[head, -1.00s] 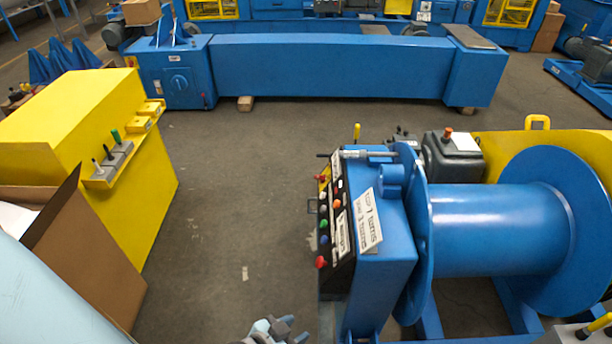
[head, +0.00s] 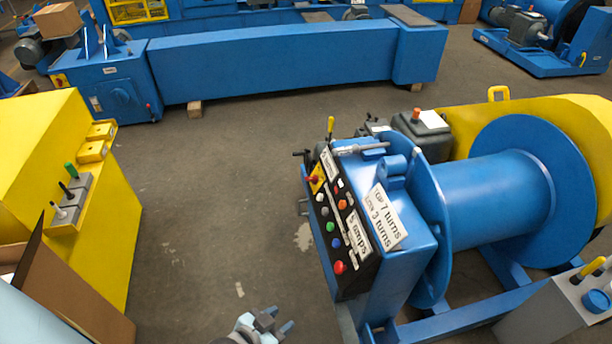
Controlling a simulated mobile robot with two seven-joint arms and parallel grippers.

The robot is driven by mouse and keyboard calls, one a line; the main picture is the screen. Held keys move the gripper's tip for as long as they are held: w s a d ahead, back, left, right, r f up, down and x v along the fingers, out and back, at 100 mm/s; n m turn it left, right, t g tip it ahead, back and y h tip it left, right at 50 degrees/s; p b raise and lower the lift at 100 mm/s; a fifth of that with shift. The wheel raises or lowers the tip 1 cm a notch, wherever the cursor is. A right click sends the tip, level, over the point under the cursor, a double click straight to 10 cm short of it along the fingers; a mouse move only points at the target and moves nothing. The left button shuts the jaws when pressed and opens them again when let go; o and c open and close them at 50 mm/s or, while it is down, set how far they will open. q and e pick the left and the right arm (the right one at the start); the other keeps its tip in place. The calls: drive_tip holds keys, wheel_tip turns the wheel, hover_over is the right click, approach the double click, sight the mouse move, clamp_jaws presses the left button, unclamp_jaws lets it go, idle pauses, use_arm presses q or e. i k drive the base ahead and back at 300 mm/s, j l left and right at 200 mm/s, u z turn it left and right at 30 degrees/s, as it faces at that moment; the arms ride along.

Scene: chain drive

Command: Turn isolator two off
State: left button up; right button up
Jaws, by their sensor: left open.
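A red rotary switch on a yellow plate (head: 316,178) sits at the upper left of the black control panel (head: 352,262) on the blue winch. A small label is beside it, but I cannot read whether it says isolator two. Another small yellow switch plate (head: 60,80) is on the blue end housing at the far left. My left gripper (head: 276,322) shows at the bottom edge, open and empty, below and left of the panel and apart from it. My right gripper is not in view.
The blue winch drum (head: 495,200) stands right of the panel. A yellow cabinet (head: 95,215) with levers and an open cardboard box (head: 75,300) are at the left. A long blue beam housing (head: 290,60) lies at the back. The floor between is clear.

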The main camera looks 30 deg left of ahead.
sight(315, 178)
drive_tip(key=j+z, duration=0.3)
drive_tip(key=j, duration=0.8)
drive_tip(key=i+j+z, duration=0.1)
drive_tip(key=j, duration=0.25)
drive_tip(key=i+j+z, duration=0.1)
drive_tip(key=j, duration=0.25)
drive_tip(key=j+z, duration=0.1)
drive_tip(key=j, duration=0.25)
drive_tip(key=i+j+z, duration=0.15)
drive_tip(key=j, duration=0.4)
drive_tip(key=i+j+z, duration=0.1)
drive_tip(key=j, duration=0.45)
drive_tip(key=i+j+z, duration=0.15)
drive_tip(key=j, duration=0.4)
drive_tip(key=j+z, duration=0.1)
drive_tip(key=j, duration=1.2)
drive_tip(key=z, duration=0.05)
